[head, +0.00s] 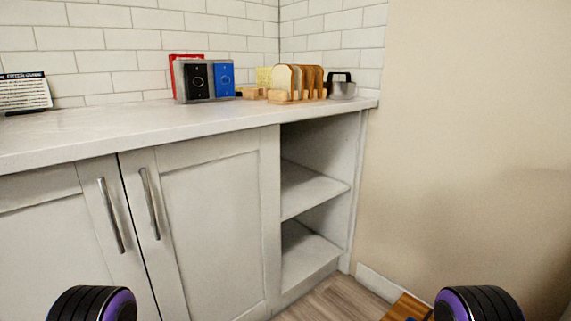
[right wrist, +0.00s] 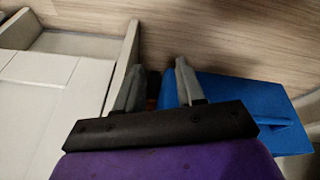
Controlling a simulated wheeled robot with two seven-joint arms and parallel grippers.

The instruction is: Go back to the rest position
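My right gripper (right wrist: 157,85) shows in the right wrist view with its two grey fingers apart. Nothing is seen gripped between them; a small dark orange-brown patch shows in the gap. A blue object (right wrist: 235,95) with flat faces lies beyond and to the right of the right finger; whether the finger touches it I cannot tell. My left gripper is in neither view. In the head view only black and purple parts of my arms show at the bottom edge.
A white counter (head: 120,126) runs along the tiled wall, with sliced bread in a rack (head: 280,97), a metal pot (head: 341,90) and black and blue boxes (head: 222,80). Open corner shelves (head: 305,188) look empty. A wooden item (head: 404,306) is low by the right wall.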

